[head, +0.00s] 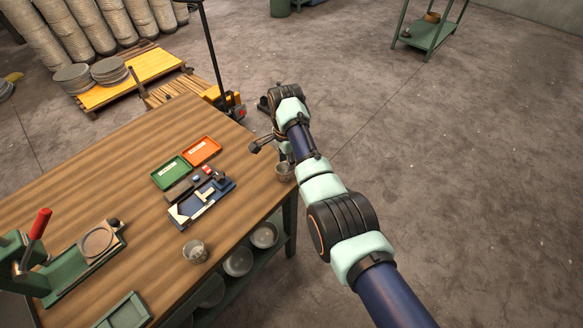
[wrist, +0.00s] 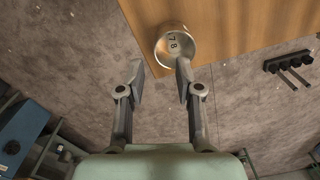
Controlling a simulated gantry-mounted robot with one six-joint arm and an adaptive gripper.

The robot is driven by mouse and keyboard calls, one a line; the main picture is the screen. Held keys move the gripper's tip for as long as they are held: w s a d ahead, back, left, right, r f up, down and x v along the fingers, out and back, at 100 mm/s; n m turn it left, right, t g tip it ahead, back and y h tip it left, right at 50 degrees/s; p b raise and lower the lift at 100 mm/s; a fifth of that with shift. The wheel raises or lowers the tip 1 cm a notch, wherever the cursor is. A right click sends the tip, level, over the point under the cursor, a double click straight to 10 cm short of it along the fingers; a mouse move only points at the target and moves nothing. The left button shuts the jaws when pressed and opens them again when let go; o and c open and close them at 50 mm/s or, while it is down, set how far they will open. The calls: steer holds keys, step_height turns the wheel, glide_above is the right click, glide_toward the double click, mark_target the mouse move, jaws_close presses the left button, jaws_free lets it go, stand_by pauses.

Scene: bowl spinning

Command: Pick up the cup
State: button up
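A small metallic cup (head: 285,171) stands at the right corner of the wooden table, just below my gripper in the head view. In the wrist view the cup (wrist: 176,45) shows its round opening, with dark marks like digits inside. My gripper (wrist: 160,76) is open and empty. The cup lies just beyond the fingertips, off to the right of the gap, and the right fingertip overlaps its lower edge in the picture. I cannot tell whether they touch. My gripper is partly hidden by my arm in the head view. A second similar cup (head: 195,252) stands near the table's front edge.
The wooden table (head: 110,180) carries a green tray (head: 171,172), an orange tray (head: 202,151), a blue tool board (head: 203,202) and a green press with a red handle (head: 38,225). Bowls (head: 264,235) sit on a shelf below.

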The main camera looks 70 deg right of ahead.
mark_target(288, 174)
steer(key=f, duration=0.2)
steer(key=f+b, duration=0.1)
steer(key=f, duration=0.2)
steer(key=f+b, duration=0.1)
steer(key=f, duration=0.1)
steer(key=shift+s+a+f, duration=0.15)
steer(key=shift+s, duration=0.1)
jaws_close()
